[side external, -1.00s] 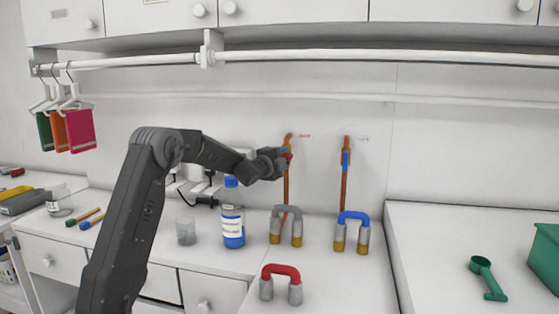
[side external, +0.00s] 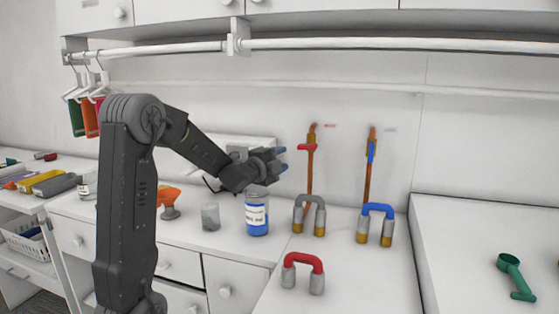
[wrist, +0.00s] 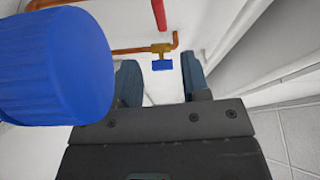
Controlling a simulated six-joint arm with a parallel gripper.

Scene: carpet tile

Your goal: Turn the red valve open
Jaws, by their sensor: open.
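The red valve handle (side external: 307,147) is on the left copper pipe on the back wall and lies crosswise to the pipe. In the wrist view, a red bar (wrist: 158,15) at the top edge, partly cut off, appears to be this handle. My gripper (side external: 281,158) is open and empty, a little left of the red handle in the side view and apart from it. In the wrist view, the open fingers (wrist: 162,80) have nothing between them. The blue valve handle (wrist: 162,65) shows beyond them; in the side view it (side external: 372,152) lies along the right pipe.
A blue-labelled bottle (side external: 257,217) stands under my wrist; its blue cap (wrist: 55,68) looms close in the wrist view. Grey (side external: 309,214), blue (side external: 377,222) and red (side external: 303,272) U-shaped handles stand on the counter. A white rail (side external: 380,43) runs overhead.

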